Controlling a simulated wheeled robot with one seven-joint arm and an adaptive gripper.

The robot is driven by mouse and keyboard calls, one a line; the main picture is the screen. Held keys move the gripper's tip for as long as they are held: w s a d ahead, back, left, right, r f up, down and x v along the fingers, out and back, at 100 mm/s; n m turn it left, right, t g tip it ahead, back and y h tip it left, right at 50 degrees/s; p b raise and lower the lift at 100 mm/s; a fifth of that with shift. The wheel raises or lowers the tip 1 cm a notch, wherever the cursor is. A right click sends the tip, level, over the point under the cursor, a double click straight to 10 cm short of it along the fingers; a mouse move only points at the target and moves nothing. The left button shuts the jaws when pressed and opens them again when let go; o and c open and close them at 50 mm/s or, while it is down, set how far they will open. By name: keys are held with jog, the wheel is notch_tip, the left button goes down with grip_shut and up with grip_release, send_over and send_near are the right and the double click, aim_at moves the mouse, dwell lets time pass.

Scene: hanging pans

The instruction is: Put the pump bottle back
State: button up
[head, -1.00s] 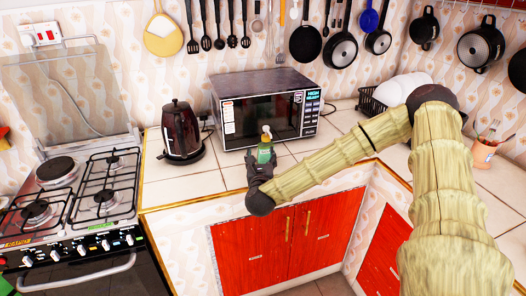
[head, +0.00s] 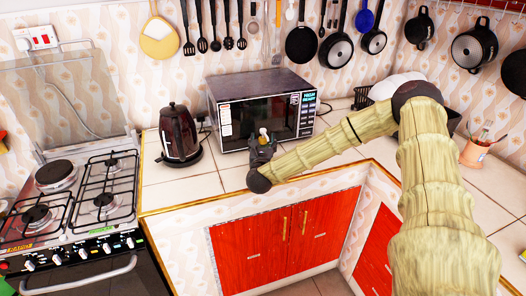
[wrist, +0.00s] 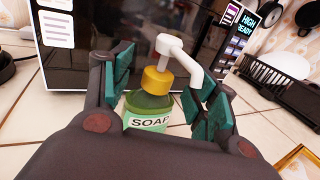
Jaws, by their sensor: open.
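The pump bottle (wrist: 150,108) is green, with a "SOAP" label, a yellow collar and a white pump head. It is upright on the tiled counter in front of the microwave. In the head view only its top (head: 264,133) shows; my gripper hides the body. My gripper (wrist: 165,100) is open, with one teal-padded finger on each side of the bottle. It also shows in the head view (head: 260,152), low over the counter's front. I cannot tell whether a finger touches the bottle. The bottle's base is hidden by my gripper.
The microwave (head: 262,100) stands right behind the bottle. A dark kettle (head: 179,133) and the gas stove (head: 75,205) are to the left. A black dish rack (head: 362,98) and an orange cup (head: 476,152) are to the right.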

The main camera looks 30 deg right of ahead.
jog(key=shift+p+x, duration=0.3)
jog(key=shift+x, duration=0.95)
grip_shut()
